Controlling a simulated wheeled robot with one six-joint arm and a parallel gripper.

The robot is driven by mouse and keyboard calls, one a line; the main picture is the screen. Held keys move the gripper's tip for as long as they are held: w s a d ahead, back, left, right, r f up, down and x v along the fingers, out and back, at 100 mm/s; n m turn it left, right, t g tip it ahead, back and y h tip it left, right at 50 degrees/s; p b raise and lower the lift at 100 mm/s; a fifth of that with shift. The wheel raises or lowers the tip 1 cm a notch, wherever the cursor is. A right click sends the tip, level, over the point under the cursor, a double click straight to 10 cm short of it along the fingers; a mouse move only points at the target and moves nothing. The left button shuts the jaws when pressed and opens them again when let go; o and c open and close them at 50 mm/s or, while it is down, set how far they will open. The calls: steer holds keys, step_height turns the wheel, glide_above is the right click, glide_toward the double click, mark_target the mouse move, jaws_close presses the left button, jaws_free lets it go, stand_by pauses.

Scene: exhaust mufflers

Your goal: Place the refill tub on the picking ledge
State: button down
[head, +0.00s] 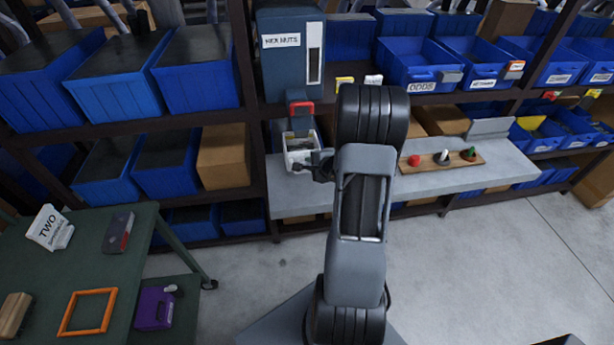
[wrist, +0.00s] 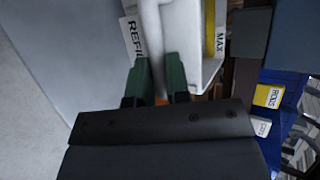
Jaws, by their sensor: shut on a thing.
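The refill tub (head: 299,158) is a small white open tub below the spout of the dispenser marked HEX NUTS (head: 290,75). In the wrist view the tub (wrist: 183,35) shows part of a REFILL label and a yellow strip marked MAX. My gripper (head: 322,167) is at the tub's near right side. In the wrist view its green fingers (wrist: 161,75) are shut on a white upright part of the tub, probably its handle. The picking ledge (head: 440,181) is the grey shelf under and right of the tub. I cannot tell whether the tub touches it.
A wooden board (head: 440,161) with red, grey and green pieces lies on the ledge at right. Blue bins (head: 420,66) fill the racks above. A green table (head: 75,270) stands at left. The ledge front between my arm and the board looks clear.

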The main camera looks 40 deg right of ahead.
steer(key=shift+f+b, duration=0.3)
steer(key=shift+f, duration=3.55)
steer(key=c, duration=1.1)
jaws_free()
